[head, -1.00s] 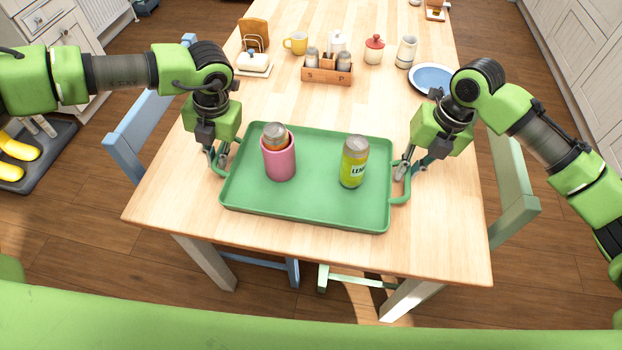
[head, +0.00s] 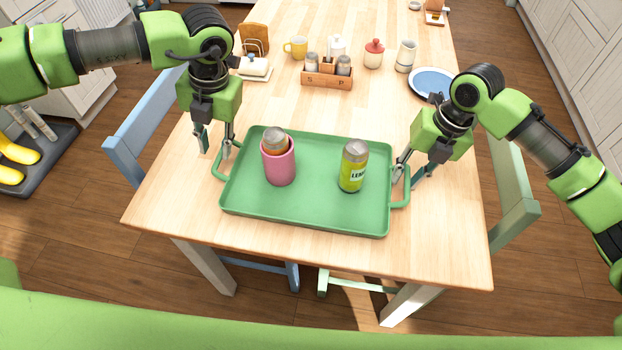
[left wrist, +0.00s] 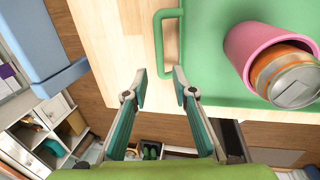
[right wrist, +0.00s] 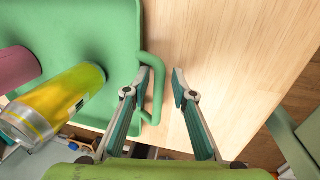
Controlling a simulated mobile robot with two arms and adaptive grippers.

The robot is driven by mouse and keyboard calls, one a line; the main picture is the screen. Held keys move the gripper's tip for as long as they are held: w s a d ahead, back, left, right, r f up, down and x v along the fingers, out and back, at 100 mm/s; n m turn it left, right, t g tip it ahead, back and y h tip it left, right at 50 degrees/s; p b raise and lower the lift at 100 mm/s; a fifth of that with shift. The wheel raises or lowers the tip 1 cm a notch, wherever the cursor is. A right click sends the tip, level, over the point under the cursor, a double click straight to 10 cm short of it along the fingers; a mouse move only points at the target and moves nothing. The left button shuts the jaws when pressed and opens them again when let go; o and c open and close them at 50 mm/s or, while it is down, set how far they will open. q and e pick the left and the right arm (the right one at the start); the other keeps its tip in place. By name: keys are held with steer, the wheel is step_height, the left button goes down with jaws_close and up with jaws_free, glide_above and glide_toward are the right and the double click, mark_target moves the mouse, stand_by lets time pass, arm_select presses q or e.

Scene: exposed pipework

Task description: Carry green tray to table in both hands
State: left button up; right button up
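The green tray (head: 310,208) rests on the wooden table (head: 270,246) near its front edge. A pink cup with a can in it (head: 280,165) and a yellow-green can (head: 354,168) stand upright on the tray. My left gripper (head: 214,150) is open above the tray's left handle; in the left wrist view (left wrist: 160,80) its fingers are apart and empty, with the handle (left wrist: 160,45) just beyond them. My right gripper (head: 410,178) is open at the tray's right handle (head: 402,200). In the right wrist view (right wrist: 157,85) its fingers lie either side of the handle, apart.
A condiment caddy (head: 327,77), yellow mug (head: 296,47), red-lidded jar (head: 374,53), butter dish (head: 254,67) and blue plate (head: 433,83) stand further back on the table. A blue chair (head: 130,140) is at the left, a green chair (head: 512,190) at the right.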

step_height(320, 180, up, 12)
steer(key=d, duration=0.2)
steer(key=shift+d, duration=0.15)
steer(key=shift+s+f, duration=0.15)
stand_by(0.6)
